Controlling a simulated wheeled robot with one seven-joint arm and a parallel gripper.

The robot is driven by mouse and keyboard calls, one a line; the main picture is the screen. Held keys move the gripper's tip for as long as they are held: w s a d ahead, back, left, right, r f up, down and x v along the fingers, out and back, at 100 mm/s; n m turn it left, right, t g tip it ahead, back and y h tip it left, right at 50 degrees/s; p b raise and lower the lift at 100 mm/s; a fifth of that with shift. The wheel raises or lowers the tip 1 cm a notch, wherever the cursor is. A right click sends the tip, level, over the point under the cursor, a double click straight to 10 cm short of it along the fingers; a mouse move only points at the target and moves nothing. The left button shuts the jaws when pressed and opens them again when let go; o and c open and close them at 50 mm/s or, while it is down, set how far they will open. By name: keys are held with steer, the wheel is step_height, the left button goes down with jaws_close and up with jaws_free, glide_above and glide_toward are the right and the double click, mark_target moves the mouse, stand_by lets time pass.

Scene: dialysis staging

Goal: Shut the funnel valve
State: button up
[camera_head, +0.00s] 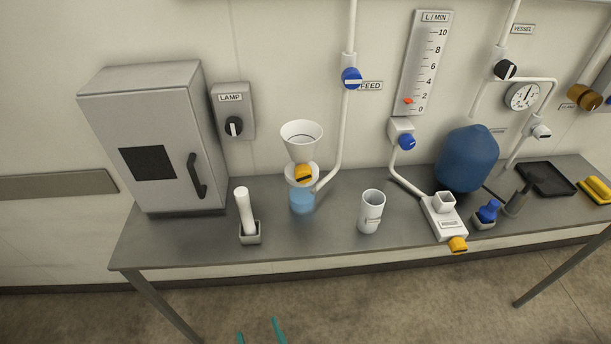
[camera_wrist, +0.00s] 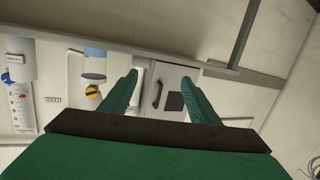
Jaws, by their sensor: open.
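The funnel (camera_head: 301,134) is a white cone above the bench, left of the middle in the head view. The funnel valve (camera_head: 304,173) is a yellow-orange knob with a dark bar, just below the cone. A clear vessel with blue liquid (camera_head: 302,201) stands under it. The valve (camera_wrist: 92,91) also shows left of the fingers in the wrist view, which is upside down. My gripper (camera_head: 259,332) shows only as two teal fingertips at the bottom edge, in front of the bench and well apart from the valve. Its fingers (camera_wrist: 163,90) are spread and empty.
A grey cabinet (camera_head: 150,140) stands left of the funnel. A white stick in a holder (camera_head: 249,233) and a white cup (camera_head: 371,211) stand near the bench front. A feed pipe (camera_head: 342,130) with a blue knob (camera_head: 351,77) runs right of the funnel.

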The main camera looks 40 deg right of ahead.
steer(key=w+d+r+m+h, duration=0.1)
steer(key=w+d+r, duration=0.2)
steer(key=w+d, duration=0.15)
steer(key=w+d+r+h, duration=0.1)
steer(key=w+d+r, duration=0.2)
steer(key=w+d, duration=0.15)
steer(key=m+h, duration=0.1)
steer(key=h, duration=0.2)
glide_toward(304, 178)
steer(key=shift+g, duration=0.3)
steer(key=x, duration=1)
steer(key=shift+w+d+r, duration=0.15)
steer(key=shift+w+r, duration=0.05)
steer(key=shift+w, duration=0.2)
steer(key=shift+c, duration=0.4)
steer(key=c, duration=1)
